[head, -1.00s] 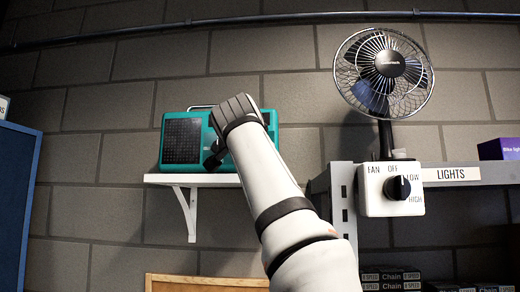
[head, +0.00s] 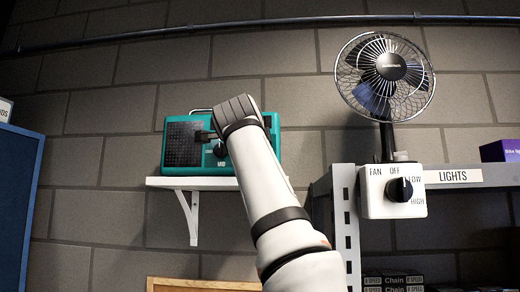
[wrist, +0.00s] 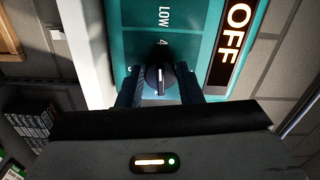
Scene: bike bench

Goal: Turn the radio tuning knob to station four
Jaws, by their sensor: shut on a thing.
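The teal radio (head: 270,130) with a dark speaker grille (head: 182,145) stands on a white wall shelf. In the wrist view, the black tuning knob (wrist: 160,78) has a white pointer line, which looks aimed up the picture toward the printed 4 (wrist: 161,43). My gripper (wrist: 160,88) is shut on this knob, one dark finger on each side of it. In the head view, my gripper (head: 211,139) is at the radio's front, and my wrist hides part of that front. A lit OFF display (wrist: 232,42) and a LOW label show on the radio in the wrist view.
The white shelf (head: 210,183) has little room around the radio. To the right, a fan (head: 385,75) stands above a white box with a black fan knob (head: 400,189). A blue board (head: 15,200) is at the left. Stacked Chain boxes (head: 400,280) sit low.

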